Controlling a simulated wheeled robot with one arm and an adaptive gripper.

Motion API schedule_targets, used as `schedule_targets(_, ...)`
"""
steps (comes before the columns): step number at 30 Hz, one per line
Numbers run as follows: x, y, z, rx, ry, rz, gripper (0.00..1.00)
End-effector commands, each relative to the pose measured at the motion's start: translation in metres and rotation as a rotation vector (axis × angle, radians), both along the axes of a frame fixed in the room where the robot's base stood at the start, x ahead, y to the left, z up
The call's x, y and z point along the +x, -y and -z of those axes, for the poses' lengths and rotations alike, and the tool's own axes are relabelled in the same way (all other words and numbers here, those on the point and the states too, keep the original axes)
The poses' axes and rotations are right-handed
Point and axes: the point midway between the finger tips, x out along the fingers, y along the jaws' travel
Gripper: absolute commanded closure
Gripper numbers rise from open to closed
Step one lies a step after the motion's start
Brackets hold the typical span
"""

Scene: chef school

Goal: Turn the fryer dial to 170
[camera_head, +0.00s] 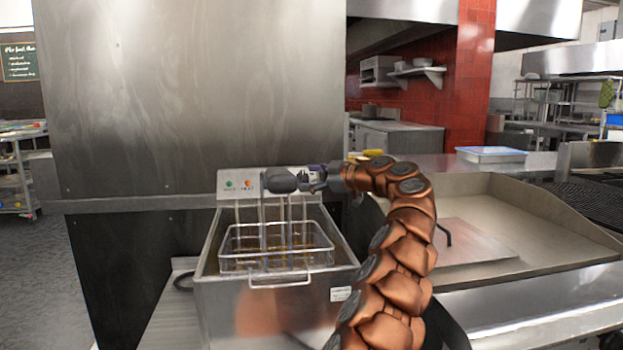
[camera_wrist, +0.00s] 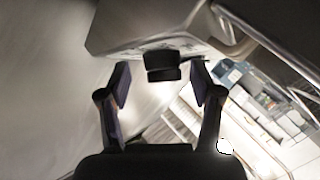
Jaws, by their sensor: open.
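The fryer (camera_head: 325,290) stands in front of me with a wire basket (camera_head: 290,283) in its vat. Its control panel (camera_head: 228,183) is at the back, with a green and an orange light. My gripper (camera_head: 316,178) reaches in from the right to the panel's right end and hides the dial in the head view. In the wrist view my gripper (camera_wrist: 160,80) is open. A small dark block (camera_wrist: 162,66), which looks like the dial, sits between its fingertips, with a gap at each side. Its setting and the scale marks are not readable.
The dark basket handle (camera_head: 279,181) stands up in front of the panel, just left of my gripper. A flat griddle (camera_head: 475,240) with raised walls lies to the right. A tall steel wall (camera_head: 190,90) rises behind the fryer.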

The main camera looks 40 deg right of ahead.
Motion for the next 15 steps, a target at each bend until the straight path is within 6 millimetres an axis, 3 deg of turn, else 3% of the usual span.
schedule_targets(15, 0.0018, 0.0015, -0.0043, -0.044, -0.028, -0.044, 0.35)
